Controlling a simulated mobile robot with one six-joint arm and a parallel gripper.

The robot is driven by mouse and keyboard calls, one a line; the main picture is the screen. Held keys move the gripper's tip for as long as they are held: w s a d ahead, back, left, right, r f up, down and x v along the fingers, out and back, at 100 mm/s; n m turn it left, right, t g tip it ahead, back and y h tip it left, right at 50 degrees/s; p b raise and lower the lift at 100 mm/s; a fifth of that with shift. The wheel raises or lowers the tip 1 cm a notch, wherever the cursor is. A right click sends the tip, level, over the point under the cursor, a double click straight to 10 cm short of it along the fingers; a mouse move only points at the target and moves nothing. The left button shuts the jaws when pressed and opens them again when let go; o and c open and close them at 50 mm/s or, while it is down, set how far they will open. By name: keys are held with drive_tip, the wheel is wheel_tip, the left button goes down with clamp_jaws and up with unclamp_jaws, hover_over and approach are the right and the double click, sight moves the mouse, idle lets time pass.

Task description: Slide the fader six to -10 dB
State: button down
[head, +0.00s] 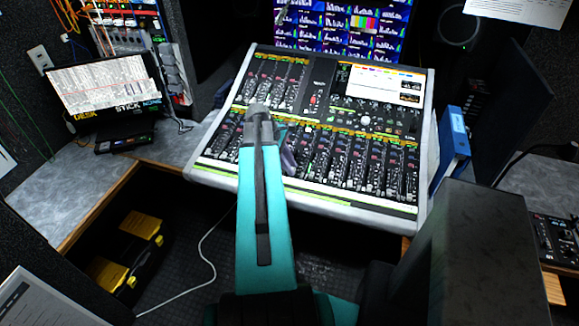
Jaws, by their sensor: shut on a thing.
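The mixing console (310,197) stands tilted across the middle of the head view, with rows of faders along its lower half. My teal arm reaches up over its left-centre part. My gripper (288,158) shows only in part as a dark grey shape at the arm's right side, down at the lower fader rows. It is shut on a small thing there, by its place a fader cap. The cap, its fader number and its dB marking are hidden or too small to read, so I cannot tell where fader six stands.
A screen (335,25) stands behind the console. A laptop-like monitor (105,85) is at left, a blue binder (453,140) close to the console's right edge. A dark box-shaped block (470,255) fills the lower right. A yellow-black toolbox (125,250) lies below left.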

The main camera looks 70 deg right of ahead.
drive_tip(key=shift+w+d+r+p, duration=0.1)
drive_tip(key=shift+d+r+p, duration=0.1)
drive_tip(key=shift+d, duration=1.1)
drive_tip(key=shift+w+d+r+p, duration=0.1)
drive_tip(key=shift+d+r+p, duration=0.05)
drive_tip(key=shift+d, duration=1.15)
drive_tip(key=c, duration=1.6)
unclamp_jaws()
drive_tip(key=shift+r, duration=0.1)
drive_tip(key=shift+b+v, duration=1.75)
drive_tip(key=shift+v, duration=5.1)
